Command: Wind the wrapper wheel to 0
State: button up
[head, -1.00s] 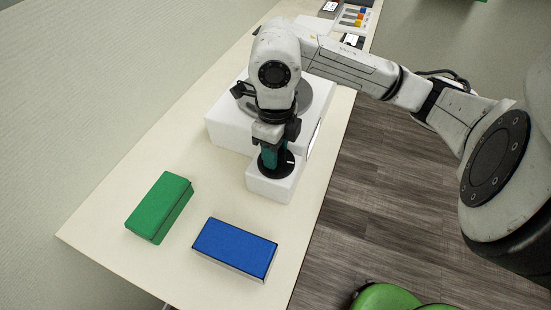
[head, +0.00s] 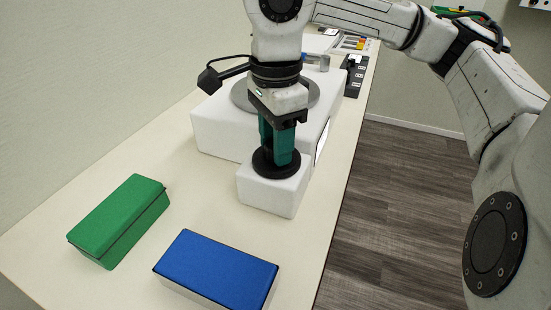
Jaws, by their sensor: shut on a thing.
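The wrapper wheel (head: 288,172) is a black disc on top of a small white block (head: 270,194) at the front of a larger white machine (head: 215,134). My gripper (head: 277,158) points down at it from above, with teal fingers over the disc's middle. The gripper is shut on the wheel; the fingers hide the part between them. No number or mark on the wheel can be read from here. A grey round plate (head: 240,96) lies on the larger machine, partly behind my arm.
A green box (head: 118,218) and a blue-topped box (head: 216,272) lie on the cream counter (head: 165,205) in front of the machine. A black strip (head: 354,76) and small coloured items (head: 357,43) are at the far end. The wooden floor (head: 400,200) lies right of the counter.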

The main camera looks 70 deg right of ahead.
jog(key=n+b, duration=0.2)
jog(key=n, duration=0.1)
jog(key=n+b, duration=0.1)
jog(key=shift+f+n, duration=0.25)
jog(key=shift+n, duration=0.05)
jog(key=shift+s+r+n+b, duration=0.1)
jog(key=shift+n+b, duration=1.05)
jog(key=shift+n, duration=0.55)
jog(key=shift+r, duration=0.1)
jog(key=o, duration=1.1)
jog(key=shift+c, duration=0.2)
jog(key=shift+r, duration=0.1)
notch_tip(320, 180, up, 11)
jog(key=p, duration=0.2)
jog(key=shift+f, duration=0.2)
